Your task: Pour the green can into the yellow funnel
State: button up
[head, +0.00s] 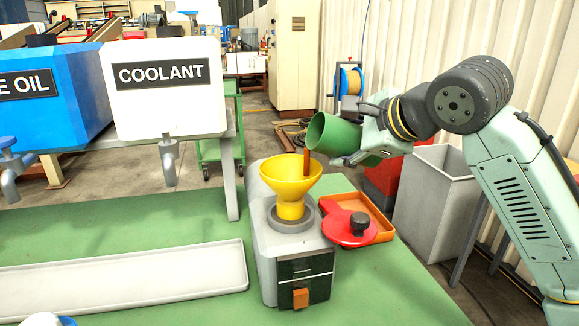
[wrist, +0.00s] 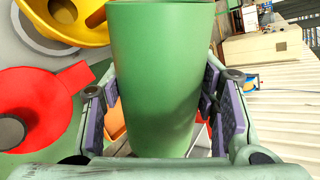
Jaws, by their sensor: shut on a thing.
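The green can (head: 334,136) is tilted well over, its open mouth facing left above the yellow funnel (head: 290,178). A reddish-brown stream (head: 307,168) runs from the can's lower lip down into the right side of the funnel's bowl. The funnel stands upright in the round neck of a grey machine (head: 280,245). My gripper (head: 374,146) is shut on the can from the right. In the wrist view the can (wrist: 160,75) sits between both fingers, and part of the funnel (wrist: 70,18) shows at the upper left. The can's inside level is hidden.
A red cap (head: 345,228) with a dark knob lies by an orange tray (head: 378,222) right of the funnel. A white coolant tank (head: 165,95) and a blue oil tank (head: 50,105) stand at left. A long pale tray (head: 120,280) lies on the green bench (head: 385,290). A grey bin (head: 440,200) stands right.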

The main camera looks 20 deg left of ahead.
dwell(1.3)
